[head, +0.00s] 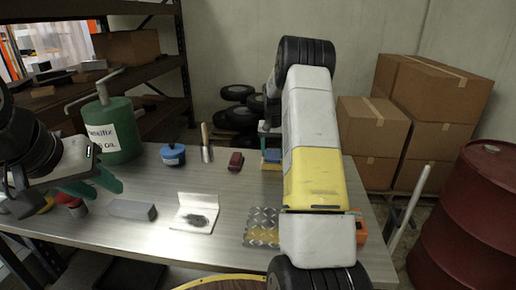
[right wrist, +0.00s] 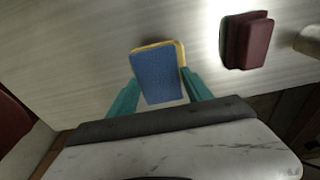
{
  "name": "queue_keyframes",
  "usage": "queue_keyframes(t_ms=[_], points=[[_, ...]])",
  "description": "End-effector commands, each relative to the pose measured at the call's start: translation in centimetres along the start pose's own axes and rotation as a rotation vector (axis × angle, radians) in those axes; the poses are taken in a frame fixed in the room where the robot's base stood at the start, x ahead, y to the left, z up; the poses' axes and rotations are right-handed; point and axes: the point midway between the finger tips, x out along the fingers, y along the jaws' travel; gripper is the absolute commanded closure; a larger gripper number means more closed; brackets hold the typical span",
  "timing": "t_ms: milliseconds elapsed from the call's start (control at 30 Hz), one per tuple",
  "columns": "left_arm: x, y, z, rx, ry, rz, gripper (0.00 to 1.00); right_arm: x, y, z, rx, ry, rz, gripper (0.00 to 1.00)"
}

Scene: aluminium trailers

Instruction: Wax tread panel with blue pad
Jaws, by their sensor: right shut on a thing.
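The blue pad (right wrist: 158,76), blue with a yellow edge, sits between the teal fingers of my right gripper (right wrist: 160,92) in the right wrist view. The gripper is shut on it. In the head view the pad (head: 271,156) shows low over the back of the bench, partly hidden by my right arm; I cannot tell if it touches the bench. The tread panel (head: 262,222), diamond-patterned metal with a yellowish part, lies at the bench front, its right side hidden by my arm. My left gripper (head: 92,186) is open and empty above the bench's left end.
On the metal bench (head: 150,235) are a blue tin (head: 173,154), a dark red block (head: 235,162), a wooden-handled tool (head: 206,143), a grey block (head: 131,210), a white holder with a dark patch (head: 197,213) and a green oil can (head: 112,130). A red drum (head: 470,215) stands right.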

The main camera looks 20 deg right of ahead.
Motion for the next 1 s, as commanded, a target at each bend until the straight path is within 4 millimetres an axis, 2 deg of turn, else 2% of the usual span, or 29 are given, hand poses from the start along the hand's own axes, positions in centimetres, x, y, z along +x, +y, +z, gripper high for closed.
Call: queue_keyframes(t_ms=[567, 1000], points=[[0.0, 0.0, 0.0, 0.000, 0.000, 0.000, 0.64, 0.1, 0.0, 0.1, 0.000, -0.003, 0.001, 0.74], [0.0, 0.0, 0.0, 0.000, 0.000, 0.000, 0.64, -3.4, 0.0, -0.5, 0.000, 0.001, 0.000, 0.74]])
